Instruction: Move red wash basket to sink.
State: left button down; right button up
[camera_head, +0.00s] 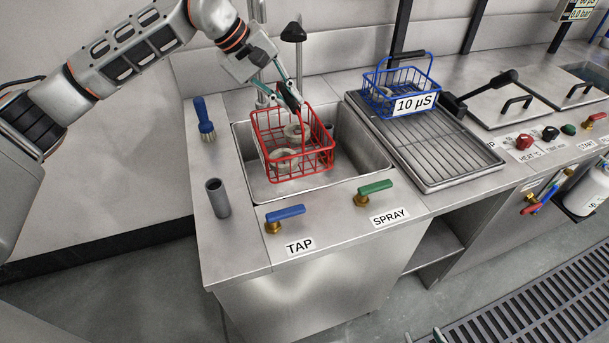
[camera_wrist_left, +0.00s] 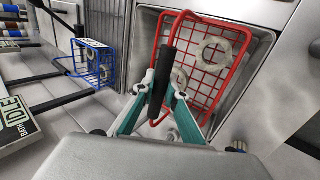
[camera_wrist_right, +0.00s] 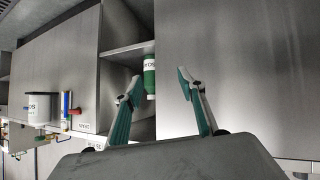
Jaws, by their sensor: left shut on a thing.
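The red wash basket (camera_head: 299,168) is a wire basket with ring-shaped grey parts (camera_head: 292,131) in it. In the head view it is over the sink (camera_head: 357,160), inside the basin's outline, its top above the rim; I cannot tell whether it touches the bottom. My left gripper (camera_head: 294,100) is at the basket's far side, shut on its dark handle. In the left wrist view the handle (camera_wrist_left: 163,78) lies between the fingers, with the red basket (camera_wrist_left: 207,62) beyond.
A blue basket (camera_head: 396,88) labelled 10 µS stands on the ribbed drainer (camera_head: 433,150) right of the sink. A blue TAP lever (camera_head: 285,213), green SPRAY lever (camera_head: 375,188), grey cup (camera_head: 217,198) and blue brush (camera_head: 204,118) surround the basin. A dark-headed spout (camera_head: 294,34) rises behind.

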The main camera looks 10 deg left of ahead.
pick_arm(q)
send_over(292, 148)
notch_tip(292, 148, down, 7)
jog(key=shift+s+a+f+b, duration=0.1)
jog(key=shift+s+b, duration=0.05)
jog(key=shift+b, duration=0.2)
notch_tip(292, 148, down, 7)
jog(key=shift+f+b, duration=0.15)
jog(key=shift+b, duration=0.2)
jog(key=shift+f, duration=0.4)
notch_tip(292, 148, down, 4)
jog(key=shift+f, duration=0.1)
pick_arm(e)
jog(key=shift+s+d+f, duration=0.1)
jog(key=shift+s+f, duration=0.15)
jog(key=shift+f, duration=0.25)
jog(key=shift+s+f, duration=0.2)
jog(key=shift+f, duration=0.3)
pick_arm(q)
jog(key=c, duration=2.4)
grip_release()
jog(key=shift+f+b, duration=0.3)
jog(key=shift+c, duration=0.2)
jog(key=o, duration=0.4)
